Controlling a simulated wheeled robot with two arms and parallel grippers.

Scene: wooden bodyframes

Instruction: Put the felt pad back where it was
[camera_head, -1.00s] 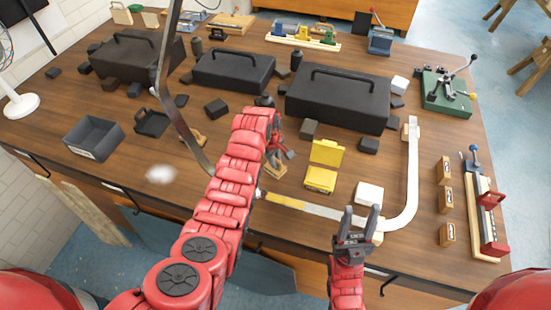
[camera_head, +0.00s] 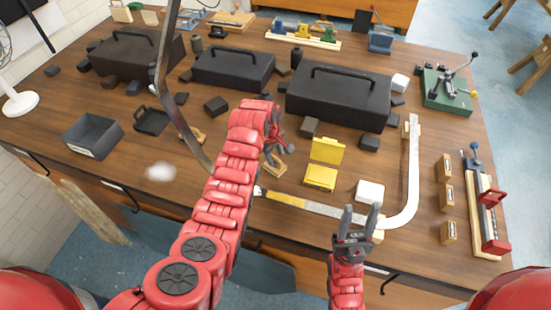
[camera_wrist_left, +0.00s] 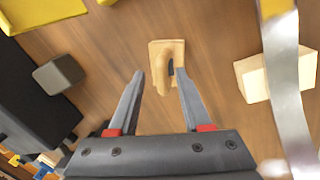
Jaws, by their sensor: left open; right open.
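I cannot tell for sure which thing is the felt pad. A fuzzy white patch (camera_head: 160,173) lies near the table's front left. A small wooden stand (camera_head: 273,166) with an upright post is below my left gripper (camera_head: 280,141), which is partly hidden by its own arm. In the left wrist view, my left gripper (camera_wrist_left: 157,80) is open and empty, with the wooden stand (camera_wrist_left: 158,98) seen between and beyond its fingers. A small dark spot shows beside its post. My right gripper (camera_head: 359,218) is open and empty near the table's front edge.
Large black cases (camera_head: 335,100) stand behind. A yellow open box (camera_head: 320,177), a white block (camera_head: 370,191) and a curved metal strip (camera_head: 413,170) lie to the right. A long bent bar (camera_head: 172,105) rises left of my arm. A grey open bin (camera_head: 93,138) stands at left.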

